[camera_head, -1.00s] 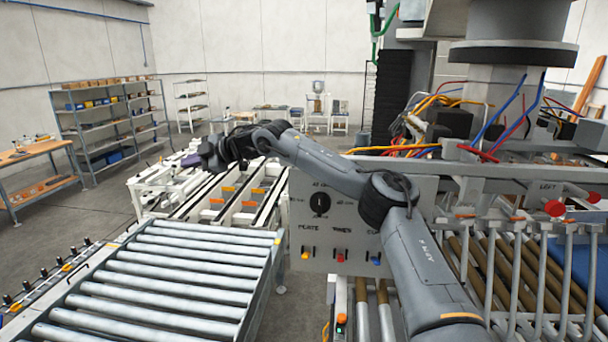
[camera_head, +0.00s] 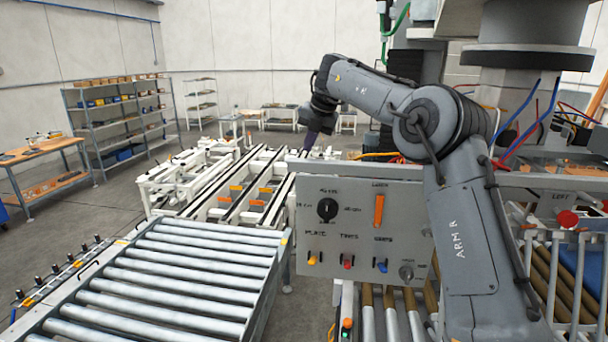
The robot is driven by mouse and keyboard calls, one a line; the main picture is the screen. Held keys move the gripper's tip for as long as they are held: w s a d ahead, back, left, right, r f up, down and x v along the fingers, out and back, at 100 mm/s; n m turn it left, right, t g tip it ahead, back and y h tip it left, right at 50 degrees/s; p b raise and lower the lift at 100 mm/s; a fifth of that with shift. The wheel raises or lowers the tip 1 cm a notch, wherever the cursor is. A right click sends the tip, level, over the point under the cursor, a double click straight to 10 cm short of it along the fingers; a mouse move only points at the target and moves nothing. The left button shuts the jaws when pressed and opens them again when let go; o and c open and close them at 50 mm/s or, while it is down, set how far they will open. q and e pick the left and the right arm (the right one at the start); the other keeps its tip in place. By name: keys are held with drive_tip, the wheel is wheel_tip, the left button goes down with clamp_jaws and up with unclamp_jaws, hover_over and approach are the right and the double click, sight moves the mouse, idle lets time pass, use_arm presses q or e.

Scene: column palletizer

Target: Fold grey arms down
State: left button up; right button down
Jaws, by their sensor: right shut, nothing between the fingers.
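My grey right arm, marked "ARM R", rises from the lower right, bends at a high elbow and reaches left and away. Its wrist hangs downward, and the right gripper (camera_head: 308,148) points down behind the top edge of the control panel (camera_head: 340,205). The gripper is small and dark, shut and empty, above the white conveyor frames. The panel has a black dial (camera_head: 327,208), an orange lever (camera_head: 379,210) and a row of coloured switches. Grey tines (camera_head: 555,275) hang from a rail at the right, partly hidden by my arm. My left gripper is out of view.
A roller conveyor (camera_head: 170,285) fills the lower left. White conveyor frames (camera_head: 215,185) stand beyond it. Shelves (camera_head: 115,115) and a workbench (camera_head: 45,160) line the far left. Red and blue cables hang at the right. The floor on the left is open.

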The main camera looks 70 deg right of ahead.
drive_tip(key=p+x, duration=0.1)
drive_tip(key=x, duration=0.3)
drive_tip(key=s+p+x, duration=0.1)
drive_tip(key=p+x, duration=0.1)
drive_tip(key=x, duration=0.2)
drive_tip(key=p+x, duration=0.1)
drive_tip(key=x, duration=0.3)
drive_tip(key=shift+s+d+f+p, duration=0.3)
drive_tip(key=shift+d+f+p, duration=0.1)
drive_tip(key=shift+f, duration=0.1)
drive_tip(key=f+b, duration=0.1)
drive_tip(key=f, duration=0.1)
drive_tip(key=f+b, duration=0.2)
drive_tip(key=shift+w+f, duration=0.2)
drive_tip(key=shift+f, duration=0.15)
drive_tip(key=shift+w, duration=0.1)
